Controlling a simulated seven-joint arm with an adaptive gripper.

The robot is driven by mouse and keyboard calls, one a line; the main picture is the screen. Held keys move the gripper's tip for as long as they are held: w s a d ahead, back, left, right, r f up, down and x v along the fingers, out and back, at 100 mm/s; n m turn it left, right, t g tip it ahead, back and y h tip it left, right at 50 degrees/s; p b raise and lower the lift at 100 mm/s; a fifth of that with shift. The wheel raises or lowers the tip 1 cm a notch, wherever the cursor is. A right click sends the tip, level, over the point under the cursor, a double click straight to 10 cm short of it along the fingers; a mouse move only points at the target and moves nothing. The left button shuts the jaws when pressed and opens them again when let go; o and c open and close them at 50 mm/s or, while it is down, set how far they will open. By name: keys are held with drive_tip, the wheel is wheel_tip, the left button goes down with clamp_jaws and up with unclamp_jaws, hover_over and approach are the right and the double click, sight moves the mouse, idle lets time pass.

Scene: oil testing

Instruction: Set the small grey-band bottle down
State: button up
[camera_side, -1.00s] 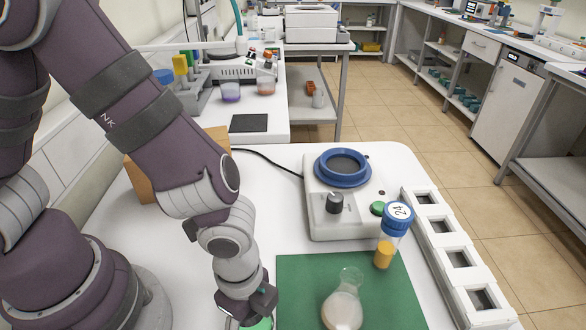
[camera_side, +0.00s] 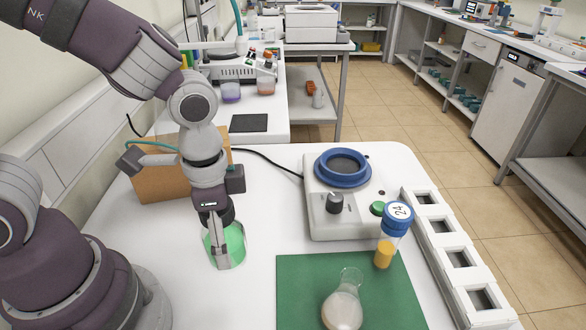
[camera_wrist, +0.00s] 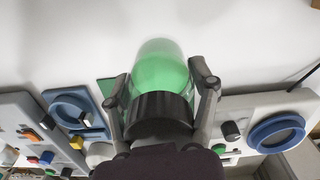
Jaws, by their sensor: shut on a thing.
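A clear bottle (camera_side: 236,247) with green contents is in my gripper (camera_side: 221,250), left of the stirrer plate. It is upright, with its base close to the white table; I cannot tell if it touches. A grey band cannot be made out. My fingers hide part of the bottle in the side view.
The stirrer plate (camera_side: 335,221), a flask (camera_side: 342,308) on a green mat (camera_side: 300,275) and a blue-capped bottle (camera_side: 385,252) stand to the right. A white rack (camera_side: 447,243) lines the right edge. A brown block (camera_side: 160,184) is behind my gripper. White table is clear in front.

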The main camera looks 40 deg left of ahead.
drive_tip(key=a+n, duration=0.2)
drive_tip(key=a+f+n, duration=0.1)
drive_tip(key=a+n, duration=0.1)
drive_tip(key=a+f+n, duration=0.1)
drive_tip(key=a+n, duration=0.1)
drive_tip(key=shift+s+a+n, duration=0.25)
drive_tip(key=shift+s+n, duration=0.05)
drive_tip(key=shift+a+f+n, duration=0.1)
drive_tip(key=shift+a+n, duration=0.2)
drive_tip(key=shift+n, duration=0.1)
drive_tip(key=w, duration=0.5)
drive_tip(key=w+f, duration=0.1)
drive_tip(key=w, duration=0.9)
drive_tip(key=shift+w+a+f, duration=0.25)
drive_tip(key=shift+w+a, duration=0.05)
drive_tip(key=shift+w, duration=0.05)
drive_tip(key=shift+f, duration=1.75)
drive_tip(key=o, duration=1.2)
drive_tip(key=shift+f, duration=0.1)
drive_tip(key=shift+o, duration=0.2)
